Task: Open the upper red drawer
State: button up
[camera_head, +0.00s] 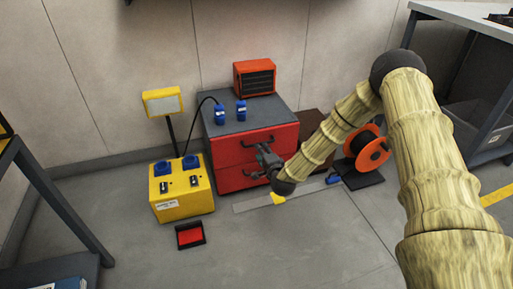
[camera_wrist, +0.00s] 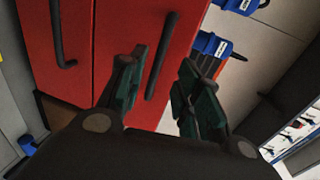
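The red cabinet has two drawers, and both look shut. The upper red drawer (camera_head: 230,150) has a dark bar handle (camera_head: 257,141). In the wrist view this handle (camera_wrist: 160,58) shows between my two fingers, beside the seam to the lower drawer. The lower drawer (camera_head: 231,179) has its own dark handle (camera_wrist: 61,36), at the left of the wrist view. My gripper (camera_head: 264,152) is in front of the upper drawer, and it also shows in the wrist view (camera_wrist: 164,62) with its fingers apart. I cannot tell whether the fingers touch the handle.
A red heater (camera_head: 254,78) and blue connectors (camera_head: 219,114) stand on the cabinet's grey top. A yellow power box (camera_head: 181,190) stands left of the cabinet, with a small red tray (camera_head: 190,235) before it. An orange cable reel (camera_head: 370,148) is to the right. Floor in front is mostly clear.

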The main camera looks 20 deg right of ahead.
jog(key=b+x, duration=0.2)
jog(key=x, duration=0.5)
jog(key=shift+w+f, duration=0.1)
jog(key=shift+w, duration=0.25)
grip_shut()
